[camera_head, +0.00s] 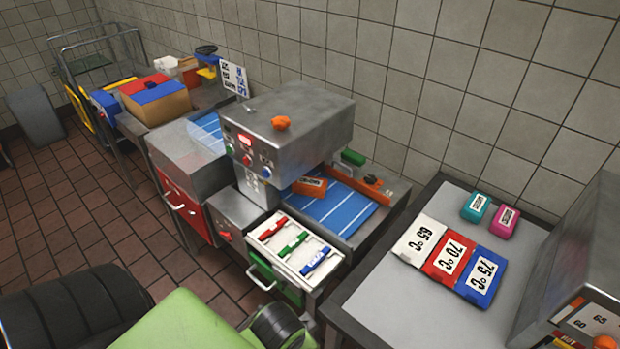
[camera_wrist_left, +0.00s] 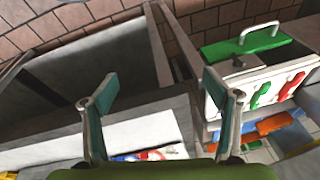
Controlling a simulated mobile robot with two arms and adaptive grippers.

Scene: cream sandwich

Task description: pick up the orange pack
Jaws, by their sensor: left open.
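The orange pack (camera_head: 310,187) lies on the blue striped belt (camera_head: 335,212) beside the grey machine in the head view. Small dark lettering shows on its side. Orange shapes also show on the right of the left wrist view, but I cannot tell which of them is the pack. My left gripper (camera_wrist_left: 159,92) is open in the left wrist view, its two teal-padded fingers spread wide with nothing between them. It is apart from the orange shapes. My left gripper's fingers do not show in the head view. My right gripper is in neither view.
The grey machine (camera_head: 290,118) stands over the belt's left side. A white tray (camera_head: 327,262) with red, green and blue handles juts out in front. On the right table (camera_head: 385,305) lie temperature cards, a teal pack (camera_head: 475,207) and a pink pack (camera_head: 503,222).

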